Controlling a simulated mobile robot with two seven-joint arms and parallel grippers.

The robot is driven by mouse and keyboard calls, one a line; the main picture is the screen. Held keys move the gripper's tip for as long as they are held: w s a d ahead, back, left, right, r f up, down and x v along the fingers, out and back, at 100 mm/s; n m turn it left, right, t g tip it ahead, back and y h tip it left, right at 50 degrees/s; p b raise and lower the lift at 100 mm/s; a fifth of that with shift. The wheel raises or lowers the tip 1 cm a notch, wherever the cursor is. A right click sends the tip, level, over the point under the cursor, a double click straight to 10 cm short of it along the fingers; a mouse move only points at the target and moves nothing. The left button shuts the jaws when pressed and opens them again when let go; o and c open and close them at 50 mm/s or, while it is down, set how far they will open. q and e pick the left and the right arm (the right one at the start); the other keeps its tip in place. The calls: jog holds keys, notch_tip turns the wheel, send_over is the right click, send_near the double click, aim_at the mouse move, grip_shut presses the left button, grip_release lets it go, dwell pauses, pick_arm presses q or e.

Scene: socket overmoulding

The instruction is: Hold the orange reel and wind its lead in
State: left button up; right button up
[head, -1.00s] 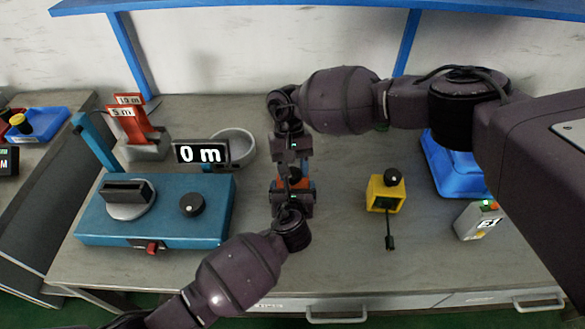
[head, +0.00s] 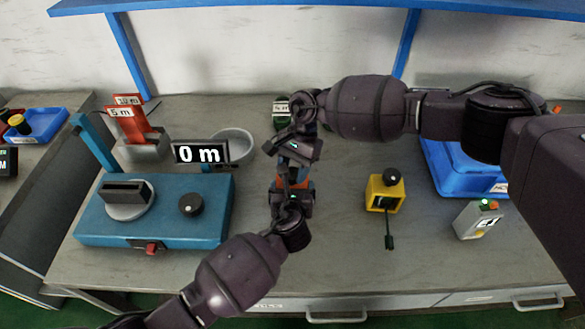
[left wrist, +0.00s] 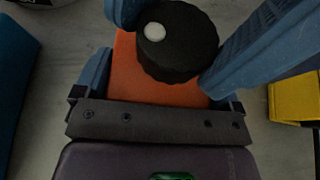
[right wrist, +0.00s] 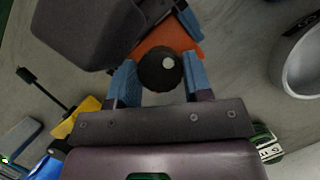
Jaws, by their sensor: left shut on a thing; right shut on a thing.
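The orange reel (head: 307,184) is in the middle of the bench in the head view, mostly hidden by my grippers. My left gripper (head: 292,192) is shut on its orange body (left wrist: 128,62), from the front. The reel's black knob (left wrist: 178,42) has a pale dot and faces up. My right gripper (right wrist: 160,72) comes from above and is shut with its blue fingers on either side of the knob (right wrist: 158,72). The reel's lead cannot be made out in any view.
A yellow reel (head: 385,193) with its lead hanging out stands to the right. A blue machine (head: 155,220), a "0 m" display (head: 201,153) and a round grey dish (head: 238,145) are left. A blue bin (head: 455,170) and a small white box (head: 478,220) are right.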

jog(key=m+t+y, duration=0.1)
jog(key=m, duration=0.3)
jog(key=shift+m, duration=0.4)
jog(key=shift+t, duration=0.3)
jog(key=o, duration=0.9)
jog(key=shift+o, duration=0.2)
